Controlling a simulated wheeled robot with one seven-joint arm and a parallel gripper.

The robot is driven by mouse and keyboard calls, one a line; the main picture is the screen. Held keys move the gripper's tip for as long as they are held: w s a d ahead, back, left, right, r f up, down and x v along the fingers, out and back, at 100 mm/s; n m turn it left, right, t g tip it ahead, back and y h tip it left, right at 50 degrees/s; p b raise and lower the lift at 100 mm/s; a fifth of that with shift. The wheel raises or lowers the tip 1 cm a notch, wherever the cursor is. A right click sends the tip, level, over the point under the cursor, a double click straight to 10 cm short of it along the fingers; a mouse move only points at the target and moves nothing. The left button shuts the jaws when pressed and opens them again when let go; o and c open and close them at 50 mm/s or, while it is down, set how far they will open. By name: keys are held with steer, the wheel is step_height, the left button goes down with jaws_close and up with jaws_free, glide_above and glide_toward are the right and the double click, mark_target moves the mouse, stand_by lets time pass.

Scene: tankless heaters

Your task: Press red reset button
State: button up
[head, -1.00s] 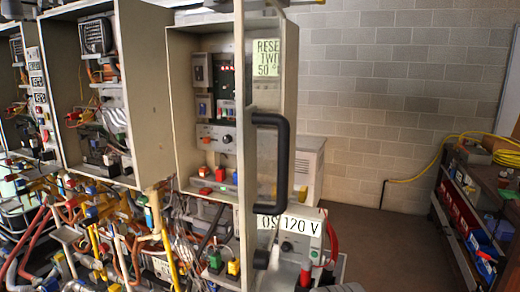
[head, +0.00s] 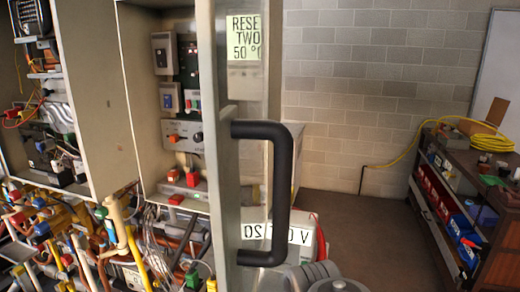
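An open beige cabinet (head: 145,100) stands left of centre in the head view. Inside it, a grey control panel (head: 180,134) carries a small orange-red button (head: 173,139) and a dark knob (head: 197,137). Below the panel are a red block-shaped part (head: 193,180) and another red part (head: 176,199). I cannot tell which red part is the reset button. A label (head: 243,38) reading "RESE TWO 50" shows at the cabinet's right side, partly cut off by the upright panel.
An upright panel edge (head: 222,190) with a large black handle (head: 268,195) stands in front of the cabinet's right side. Pipes and wires crowd the lower left. A shelf unit (head: 470,210) with a yellow hose (head: 490,141) stands right. Floor (head: 375,240) between is clear.

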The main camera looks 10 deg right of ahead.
jaws_close()
stand_by(1.5)
